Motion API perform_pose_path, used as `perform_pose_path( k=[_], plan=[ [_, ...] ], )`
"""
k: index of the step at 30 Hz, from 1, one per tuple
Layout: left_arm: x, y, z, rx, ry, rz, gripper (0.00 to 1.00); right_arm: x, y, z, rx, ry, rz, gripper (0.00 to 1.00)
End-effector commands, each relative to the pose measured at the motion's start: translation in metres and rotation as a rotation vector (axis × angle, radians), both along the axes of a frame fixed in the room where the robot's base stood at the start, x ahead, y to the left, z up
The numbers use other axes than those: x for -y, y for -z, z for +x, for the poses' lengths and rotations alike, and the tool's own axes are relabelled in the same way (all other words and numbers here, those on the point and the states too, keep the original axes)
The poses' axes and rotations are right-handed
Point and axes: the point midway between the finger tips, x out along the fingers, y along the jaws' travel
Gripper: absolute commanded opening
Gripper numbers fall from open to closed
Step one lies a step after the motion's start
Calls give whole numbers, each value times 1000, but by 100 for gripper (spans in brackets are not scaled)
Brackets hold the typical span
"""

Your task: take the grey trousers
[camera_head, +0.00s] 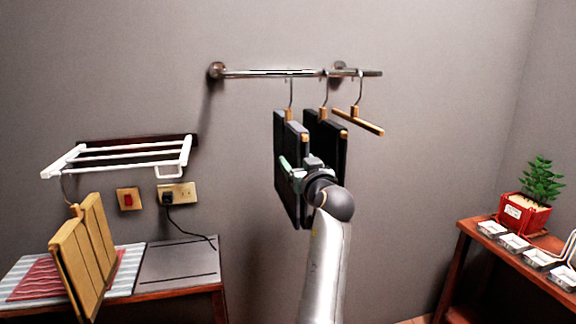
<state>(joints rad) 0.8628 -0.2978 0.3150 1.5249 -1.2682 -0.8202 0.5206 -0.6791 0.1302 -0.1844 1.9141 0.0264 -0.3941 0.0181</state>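Dark grey trousers (286,155) hang folded over a wooden hanger (290,116) on the wall rail. A second, blacker pair of trousers (327,135) hangs just to their right. The hand and wrist hide part of both pairs. I cannot tell whether the fingers are closed on the cloth.
The metal rail (270,73) also carries an empty hanger (357,121) at right. Tan trousers (82,250) hang from a white rack (125,153) at left, above a low table (180,262). A shelf (500,258) with a potted plant (535,190) stands at right.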

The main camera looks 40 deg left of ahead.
Motion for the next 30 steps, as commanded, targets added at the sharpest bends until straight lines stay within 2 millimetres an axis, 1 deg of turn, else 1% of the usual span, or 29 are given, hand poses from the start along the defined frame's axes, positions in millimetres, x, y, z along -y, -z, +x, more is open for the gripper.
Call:
perform_pose_path(
  k=[1, 2, 19, 30],
  plan=[
    [0, 0, 0, 0, 0, 0, 67, 0, 0, 0, 0, 0, 0, 72],
    [0, 0, 0, 0, 0, 0, 64, 0, 0, 0, 0, 0, 0, 72],
    [0, 0, 0, 1, 0, 1, 0, 0, 0, 0, 0, 0, 0, 72],
    [0, 0, 0, 1, 0, 1, 0, 0, 0, 0, 0, 0, 0, 72]
  ],
)
